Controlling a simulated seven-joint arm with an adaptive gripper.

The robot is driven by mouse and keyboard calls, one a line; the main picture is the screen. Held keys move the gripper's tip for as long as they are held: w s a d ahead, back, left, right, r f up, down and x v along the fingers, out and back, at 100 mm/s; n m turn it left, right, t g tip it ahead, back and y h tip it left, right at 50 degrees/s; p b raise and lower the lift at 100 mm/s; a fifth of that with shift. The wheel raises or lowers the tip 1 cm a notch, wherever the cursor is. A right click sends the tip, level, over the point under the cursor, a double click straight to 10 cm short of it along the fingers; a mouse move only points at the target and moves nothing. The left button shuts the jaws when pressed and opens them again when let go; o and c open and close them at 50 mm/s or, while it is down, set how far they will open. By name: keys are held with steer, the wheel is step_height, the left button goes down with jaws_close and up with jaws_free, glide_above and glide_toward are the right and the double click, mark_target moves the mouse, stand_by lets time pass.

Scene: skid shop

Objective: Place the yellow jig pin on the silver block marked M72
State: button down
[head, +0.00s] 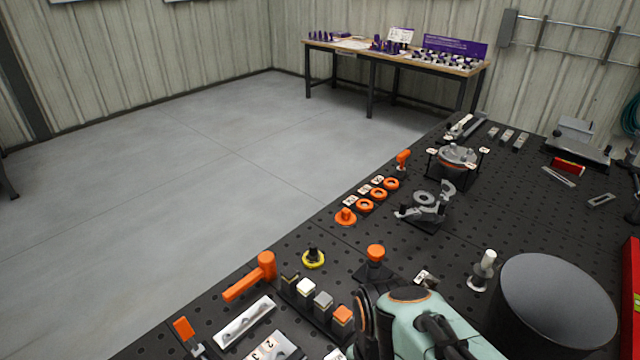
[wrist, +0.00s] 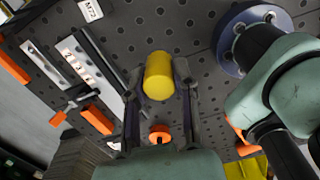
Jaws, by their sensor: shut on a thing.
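The yellow jig pin (wrist: 158,76) shows in the wrist view as a short yellow cylinder. My gripper (wrist: 158,72) is shut on it, one dark finger on each side. The perforated black bench top is in view beyond the pin. A small pale piece marked M72 (wrist: 90,10) lies at the top left of the wrist view, apart from the pin; I cannot tell its height. In the head view my arm hides the gripper and the pin, and I cannot pick out the M72 marking.
A numbered silver plate (wrist: 82,62) and a holed rail (wrist: 44,62) lie at the left of the wrist view.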

steer(key=w+f, duration=0.3)
steer(key=w, duration=0.1)
steer(key=w+a+f, duration=0.1)
steer(key=w+f, duration=0.2)
steer(key=w, duration=0.1)
steer(key=w+f, duration=0.3)
steer(key=w, duration=0.1)
steer(key=shift+a, duration=0.4)
steer(key=shift+w+f, duration=0.15)
steer(key=shift+f, duration=0.75)
steer(key=shift+w+f, duration=0.15)
steer(key=shift+f, duration=0.7)
steer(key=shift+f, duration=0.15)
steer(key=c, duration=0.9)
jaws_free()
steer(key=shift+o, duration=0.2)
